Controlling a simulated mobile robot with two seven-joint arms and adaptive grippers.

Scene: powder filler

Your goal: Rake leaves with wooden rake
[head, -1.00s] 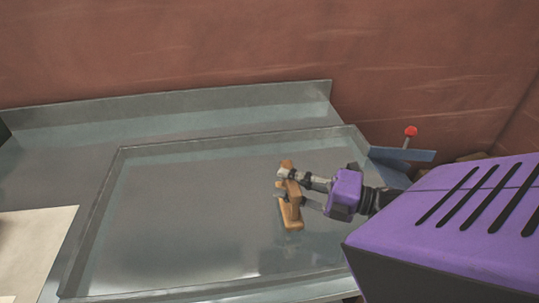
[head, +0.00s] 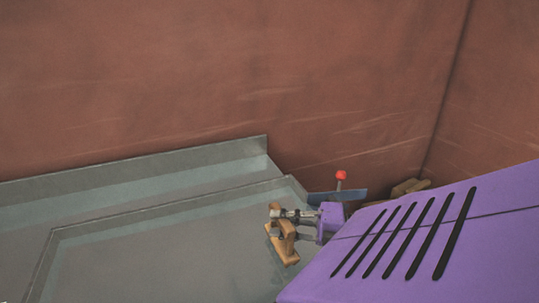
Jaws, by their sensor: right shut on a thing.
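A small wooden rake (head: 284,248), light brown, is in the head view just left of my right wrist. My right gripper (head: 277,224) is shut on its upper part. The rake's flat lower piece hangs over the right side of the metal tray (head: 165,214), near the tray's far right corner. I cannot tell whether it touches the surface. No leaves can be made out. My left gripper is not in view.
A grey metal worktop (head: 120,180) with a raised back edge lies under and behind the tray. A red knob (head: 341,175) on a stem stands by a blue-grey plate (head: 345,195) behind my right wrist. Brownish objects (head: 408,187) lie near the wall corner. The tray's left part is bare.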

